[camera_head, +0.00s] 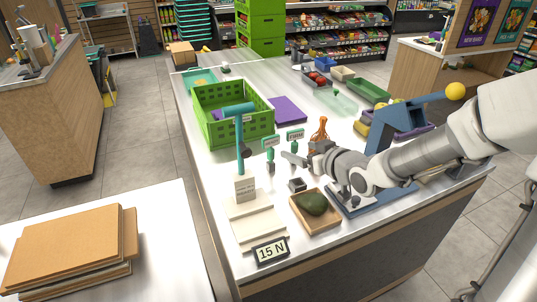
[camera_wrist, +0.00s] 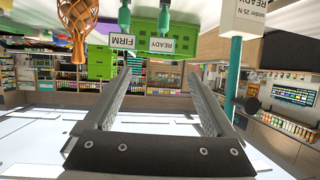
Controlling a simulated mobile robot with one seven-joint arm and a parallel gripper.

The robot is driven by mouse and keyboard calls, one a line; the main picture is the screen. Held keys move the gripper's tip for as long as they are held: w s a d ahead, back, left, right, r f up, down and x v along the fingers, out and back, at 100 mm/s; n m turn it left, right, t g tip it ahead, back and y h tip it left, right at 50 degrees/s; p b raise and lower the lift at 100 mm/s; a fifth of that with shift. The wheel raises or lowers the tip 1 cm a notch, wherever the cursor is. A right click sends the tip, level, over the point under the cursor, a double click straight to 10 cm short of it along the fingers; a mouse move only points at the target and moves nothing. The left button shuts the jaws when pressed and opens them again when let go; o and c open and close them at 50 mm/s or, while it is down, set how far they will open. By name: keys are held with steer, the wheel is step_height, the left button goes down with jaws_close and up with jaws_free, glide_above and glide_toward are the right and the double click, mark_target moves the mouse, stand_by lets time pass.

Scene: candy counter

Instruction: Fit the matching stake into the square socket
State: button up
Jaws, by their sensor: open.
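Two teal stakes with small sign plates stand on the counter, a left one (camera_head: 271,143) and a right one (camera_head: 295,135). In the wrist view their plates read FIRM (camera_wrist: 123,41) and READY (camera_wrist: 162,45), at the top of the picture. A small dark block (camera_head: 297,185) sits behind the avocado tray; I cannot tell whether it is the square socket. The shapes of the stake ends are too small to tell. My gripper (camera_head: 293,159) is open and empty, low over the counter, just in front of the stakes; its fingers also show in the wrist view (camera_wrist: 160,80).
A wooden tray (camera_head: 327,226) holds a dark avocado (camera_head: 312,203) at the front. A teal post (camera_head: 240,140) with a white READY card stands left, near a 15 N display (camera_head: 270,250). A green crate (camera_head: 232,115), orange whisk-like tool (camera_head: 319,132) and blue press (camera_head: 385,125) are nearby.

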mark_target(272, 141)
steer(key=b+x, duration=0.3)
steer(key=x, duration=0.9)
steer(key=shift+f, duration=0.15)
steer(key=b+x, duration=0.1)
steer(key=x, duration=0.4)
steer(key=shift+s+a, duration=0.1)
steer(key=shift+a, duration=0.05)
jaws_close()
